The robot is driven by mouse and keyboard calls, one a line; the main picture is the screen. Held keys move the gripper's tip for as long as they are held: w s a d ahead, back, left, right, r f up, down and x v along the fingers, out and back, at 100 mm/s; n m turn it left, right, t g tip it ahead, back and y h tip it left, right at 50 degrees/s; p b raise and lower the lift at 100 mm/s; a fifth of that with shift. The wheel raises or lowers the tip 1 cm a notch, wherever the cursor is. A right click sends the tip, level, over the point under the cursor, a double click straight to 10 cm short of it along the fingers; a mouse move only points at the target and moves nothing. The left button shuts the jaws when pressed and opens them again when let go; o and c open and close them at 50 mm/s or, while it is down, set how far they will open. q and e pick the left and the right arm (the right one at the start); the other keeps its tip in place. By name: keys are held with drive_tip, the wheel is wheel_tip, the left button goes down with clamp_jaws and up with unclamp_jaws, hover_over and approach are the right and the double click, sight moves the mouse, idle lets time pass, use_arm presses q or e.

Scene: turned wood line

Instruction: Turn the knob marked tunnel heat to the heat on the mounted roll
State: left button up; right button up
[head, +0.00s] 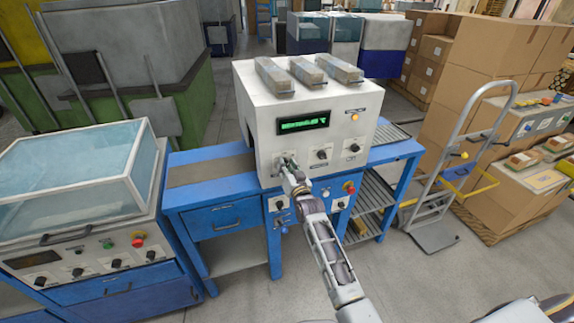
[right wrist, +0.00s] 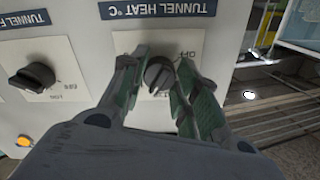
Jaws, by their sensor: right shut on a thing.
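The tunnel heat knob (right wrist: 159,75) is black and round with a pale pointer line, on a white plate under a dark label (right wrist: 157,9) reading "TUNNEL HEAT °C" in the right wrist view. My right gripper (right wrist: 158,82) is shut on this knob, with one green-padded finger on each side. In the head view my right gripper (head: 290,170) reaches the leftmost knob of the white machine (head: 257,122). Its green display (head: 303,122) is lit, but its digits are too blurred to read. I cannot pick out a mounted roll. My left gripper is not in view.
Two more knobs (head: 321,155) (head: 352,147) sit to the right. A red button (head: 348,187) is lower on the blue bench (head: 227,191). Three wrapped bundles (head: 306,72) lie on top of the machine. A hand truck (head: 437,232) and cartons stand at right.

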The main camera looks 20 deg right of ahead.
drive_tip(key=m+p, duration=0.1)
drive_tip(key=m, duration=0.4)
drive_tip(key=shift+f+m, duration=0.15)
drive_tip(key=shift+m, duration=0.15)
drive_tip(key=shift+a, duration=0.1)
drive_tip(key=o, duration=1)
drive_tip(key=shift+s, duration=0.1)
drive_tip(key=shift+s+d, duration=0.15)
drive_tip(key=shift+s, duration=2.8)
drive_tip(key=shift+s+d, duration=0.1)
drive_tip(key=shift+s, duration=2.85)
